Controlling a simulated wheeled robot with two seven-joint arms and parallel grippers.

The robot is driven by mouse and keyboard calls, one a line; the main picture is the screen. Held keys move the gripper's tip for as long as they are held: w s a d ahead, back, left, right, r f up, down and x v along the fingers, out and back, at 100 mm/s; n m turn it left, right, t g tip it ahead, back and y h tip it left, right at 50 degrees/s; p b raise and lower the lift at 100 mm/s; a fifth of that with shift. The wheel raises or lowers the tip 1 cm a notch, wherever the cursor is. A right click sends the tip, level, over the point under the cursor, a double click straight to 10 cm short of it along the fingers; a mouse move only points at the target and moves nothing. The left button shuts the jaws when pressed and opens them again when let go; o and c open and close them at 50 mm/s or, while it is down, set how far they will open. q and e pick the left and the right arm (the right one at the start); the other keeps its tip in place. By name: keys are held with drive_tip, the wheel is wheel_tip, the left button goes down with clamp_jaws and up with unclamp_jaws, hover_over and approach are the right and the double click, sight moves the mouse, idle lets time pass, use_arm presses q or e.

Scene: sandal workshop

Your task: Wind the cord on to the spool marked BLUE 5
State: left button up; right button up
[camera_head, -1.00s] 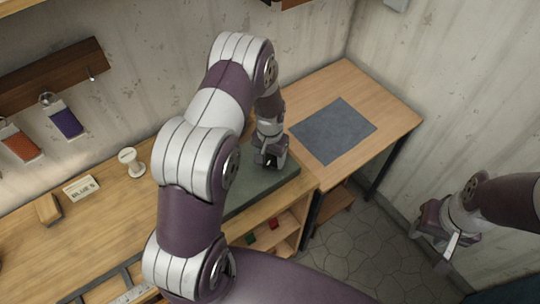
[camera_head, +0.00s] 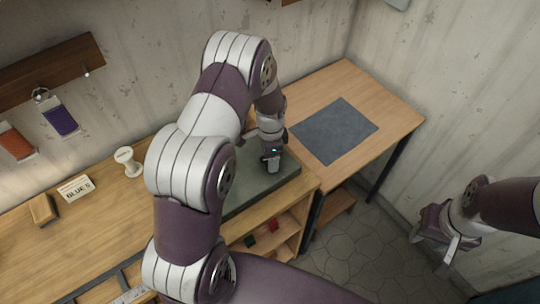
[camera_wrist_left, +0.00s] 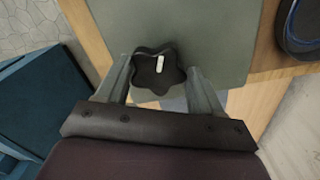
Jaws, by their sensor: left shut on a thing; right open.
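A white spool (camera_head: 128,160) stands on the wooden bench beside a small card reading BLUE 5 (camera_head: 76,188); I see no cord on it. My left gripper (camera_head: 272,165) points down over the grey-green mat (camera_head: 255,192) on the bench. In the left wrist view my left gripper (camera_wrist_left: 160,78) is shut on a black star-shaped knob (camera_wrist_left: 150,78) with a white mark. What the knob is fixed to is hidden, and no cord can be made out. My right gripper (camera_head: 433,252) is open and empty at the right, over the floor, away from the bench.
Orange (camera_head: 16,142) and purple (camera_head: 61,119) tags hang below a wall rack (camera_head: 48,72). A wooden block (camera_head: 42,209) lies left of the card. A dark blue-edged object (camera_wrist_left: 302,28) shows in the left wrist view. The side table (camera_head: 395,115) bears only a grey sheet (camera_head: 333,130).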

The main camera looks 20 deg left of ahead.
use_arm(q)
drive_tip(key=m, duration=0.4)
drive_tip(key=shift+w+m+b, duration=0.1)
drive_tip(key=shift+m+b, duration=0.2)
drive_tip(key=shift+b, duration=0.1)
drive_tip(key=m, duration=0.3)
drive_tip(key=shift+d+m, duration=0.1)
drive_tip(key=shift+m, duration=0.3)
drive_tip(key=m, duration=0.3)
drive_tip(key=shift+b, duration=0.4)
drive_tip(key=shift+d+m, duration=0.1)
drive_tip(key=shift+m, duration=1.9)
drive_tip(key=o, duration=1)
drive_tip(key=shift+o, duration=0.2)
